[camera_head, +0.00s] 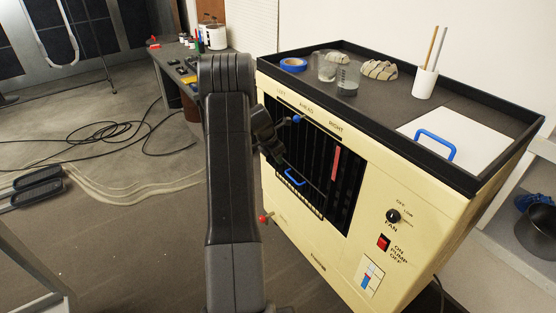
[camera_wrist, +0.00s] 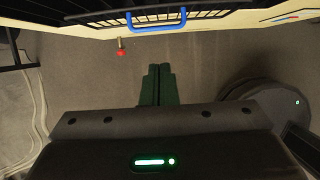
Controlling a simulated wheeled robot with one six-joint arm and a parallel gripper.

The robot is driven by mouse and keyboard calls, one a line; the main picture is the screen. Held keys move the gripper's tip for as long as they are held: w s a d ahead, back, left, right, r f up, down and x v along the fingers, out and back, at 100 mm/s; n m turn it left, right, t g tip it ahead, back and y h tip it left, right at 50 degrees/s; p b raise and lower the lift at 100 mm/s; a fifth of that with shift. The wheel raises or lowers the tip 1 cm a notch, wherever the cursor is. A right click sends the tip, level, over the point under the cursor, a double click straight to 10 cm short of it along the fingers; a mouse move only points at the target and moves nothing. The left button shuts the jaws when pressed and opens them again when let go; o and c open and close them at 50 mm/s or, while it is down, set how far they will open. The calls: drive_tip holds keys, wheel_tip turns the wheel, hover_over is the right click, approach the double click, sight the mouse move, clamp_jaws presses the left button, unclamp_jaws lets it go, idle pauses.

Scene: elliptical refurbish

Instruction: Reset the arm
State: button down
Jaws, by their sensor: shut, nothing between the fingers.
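My arm rises in the middle of the head view, in front of the left side of a cream cabinet (camera_head: 330,235). My gripper's end is partly hidden behind my own arm there, close to the cabinet's dark grille (camera_head: 335,180). In the wrist view, my gripper (camera_wrist: 158,70) shows two dark green fingers side by side, shut with nothing between them. They point toward the cabinet's lower edge, apart from it, with floor visible around them. A blue handle (camera_wrist: 157,21) and a red-tipped knob (camera_wrist: 121,52) lie beyond the fingertips.
The cabinet top holds blue tape (camera_head: 293,64), glasses, a white pen cup (camera_head: 425,83) and a blue-handled white panel (camera_head: 470,137). A fan dial (camera_head: 393,216) and red pump switch (camera_head: 383,242) sit on its front. Cables (camera_head: 105,133) lie on the floor at left.

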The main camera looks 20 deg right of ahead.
idle(0.4)
drive_tip(key=x, duration=1.3)
drive_tip(key=shift+f+p, duration=0.25)
drive_tip(key=shift+p, duration=0.15)
drive_tip(key=shift+d+f, duration=0.1)
drive_tip(key=shift+d, duration=0.05)
drive_tip(key=v, duration=1.4)
drive_tip(key=x, duration=1.4)
drive_tip(key=s+a+f+h+b, duration=0.1)
drive_tip(key=a+f+b, duration=0.4)
drive_tip(key=b, duration=0.5)
drive_tip(key=s+a+f+t+h+b, duration=0.1)
drive_tip(key=a+f+b, duration=0.3)
drive_tip(key=f+b, duration=0.4)
drive_tip(key=shift+s+a+f+h+b, duration=0.35)
drive_tip(key=shift+s+h+b, duration=0.35)
drive_tip(key=shift+b, duration=0.45)
